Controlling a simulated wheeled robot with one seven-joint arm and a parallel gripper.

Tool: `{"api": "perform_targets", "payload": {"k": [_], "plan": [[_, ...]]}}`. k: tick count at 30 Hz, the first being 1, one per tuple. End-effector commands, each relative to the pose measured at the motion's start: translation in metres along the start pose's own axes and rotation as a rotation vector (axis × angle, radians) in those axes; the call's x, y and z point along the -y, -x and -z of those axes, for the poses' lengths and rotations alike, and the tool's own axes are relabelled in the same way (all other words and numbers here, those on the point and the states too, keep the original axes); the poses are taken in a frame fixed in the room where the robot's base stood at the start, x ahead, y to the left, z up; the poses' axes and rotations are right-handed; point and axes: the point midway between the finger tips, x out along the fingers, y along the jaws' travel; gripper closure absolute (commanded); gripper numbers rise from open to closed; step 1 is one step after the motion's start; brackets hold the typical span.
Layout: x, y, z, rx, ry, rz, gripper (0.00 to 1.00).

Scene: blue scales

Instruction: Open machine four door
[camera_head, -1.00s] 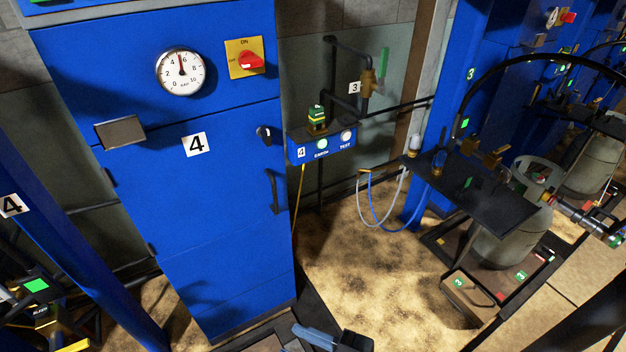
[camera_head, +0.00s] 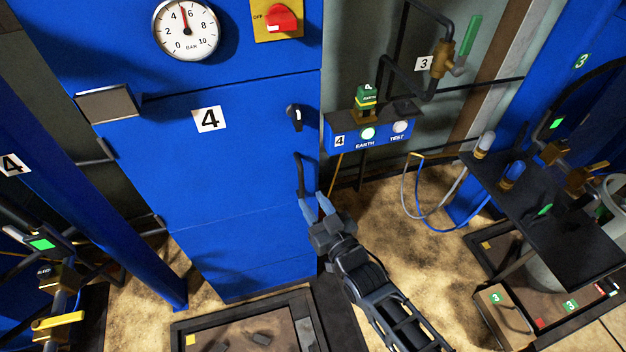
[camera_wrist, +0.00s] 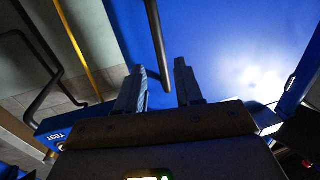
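The door looks shut. A dark vertical bar handle (camera_head: 299,174) is on its right edge, below a small black latch (camera_head: 295,117). My gripper (camera_head: 315,199) is at the handle's lower end with its blue fingers apart. In the wrist view, the handle (camera_wrist: 157,40) comes down between the two open fingertips (camera_wrist: 160,68), with a gap visible on both sides. I cannot tell how deep it sits between them.
A blue box (camera_head: 384,130) with EARTH and TEST lights is right of the cabinet. A pressure gauge (camera_head: 186,30) and a red switch (camera_head: 284,18) are above the door. A black-framed tray (camera_head: 250,325) lies in front. A blue post (camera_head: 95,200) stands to the left.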

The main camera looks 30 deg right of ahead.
Motion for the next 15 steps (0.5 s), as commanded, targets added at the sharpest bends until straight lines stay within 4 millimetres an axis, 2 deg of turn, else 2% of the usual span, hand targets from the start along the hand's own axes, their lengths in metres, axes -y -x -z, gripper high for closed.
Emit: {"api": "perform_targets", "payload": {"k": [9,15], "plan": [[0.000,-0.047,0.002,-0.001,0.000,0.000,0.64],[0.000,-0.063,0.001,0.000,0.000,0.000,0.64]]}}
